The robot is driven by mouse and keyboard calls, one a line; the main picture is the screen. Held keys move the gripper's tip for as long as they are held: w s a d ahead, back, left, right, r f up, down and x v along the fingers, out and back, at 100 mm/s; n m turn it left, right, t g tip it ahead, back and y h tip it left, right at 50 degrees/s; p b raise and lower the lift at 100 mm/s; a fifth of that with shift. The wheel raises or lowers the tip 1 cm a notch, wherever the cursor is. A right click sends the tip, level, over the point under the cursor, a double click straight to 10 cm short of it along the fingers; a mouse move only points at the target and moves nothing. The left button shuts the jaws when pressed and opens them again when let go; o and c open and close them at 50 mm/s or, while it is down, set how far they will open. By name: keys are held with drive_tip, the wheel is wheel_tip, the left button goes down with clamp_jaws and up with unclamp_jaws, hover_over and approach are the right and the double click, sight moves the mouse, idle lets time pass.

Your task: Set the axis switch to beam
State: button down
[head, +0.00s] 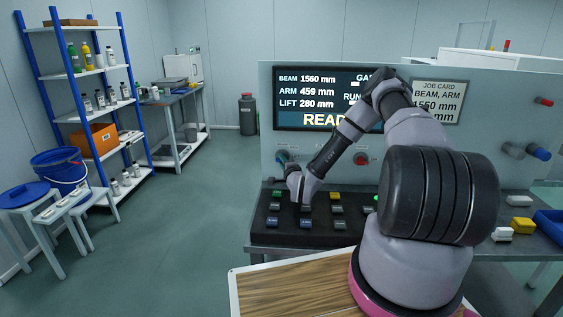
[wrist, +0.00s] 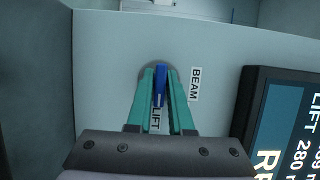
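The axis switch has a blue handle (wrist: 160,86) on a grey round base, in the wrist view. A BEAM label (wrist: 195,84) is to its right and a LIFT label (wrist: 156,119) is below it, partly behind the fingers. The handle runs up and down in that picture, in line with LIFT rather than BEAM. My gripper (wrist: 160,80) has its teal fingers on both sides of the handle, seemingly touching it. In the head view my gripper (head: 283,161) is at the panel's left, largely covering the switch.
The display (head: 300,98) reads BEAM 1560, ARM 459, LIFT 280 mm; my arm covers part of it. A red knob (head: 361,159) is to the right on the panel. A sloped console (head: 300,240) with several buttons lies below my wrist. A job card (head: 437,101) hangs at right.

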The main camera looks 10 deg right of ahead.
drive_tip(key=shift+n, duration=0.3)
drive_tip(key=n+g, duration=0.1)
drive_tip(key=n, duration=0.2)
drive_tip(key=shift+n+g+h, duration=0.3)
drive_tip(key=shift+g+h, duration=0.1)
drive_tip(key=n+g+h, duration=0.1)
drive_tip(key=n, duration=0.2)
drive_tip(key=shift+n, duration=0.3)
drive_tip(key=n+g+h, duration=0.1)
drive_tip(key=n+h, duration=0.1)
drive_tip(key=n, duration=0.1)
drive_tip(key=shift+a+g, duration=0.1)
drive_tip(key=shift+g, duration=0.2)
drive_tip(key=shift+n+g+h, duration=0.3)
drive_tip(key=shift+n+h, duration=0.7)
drive_tip(key=shift+n, duration=0.3)
drive_tip(key=c, duration=0.9)
unclamp_jaws()
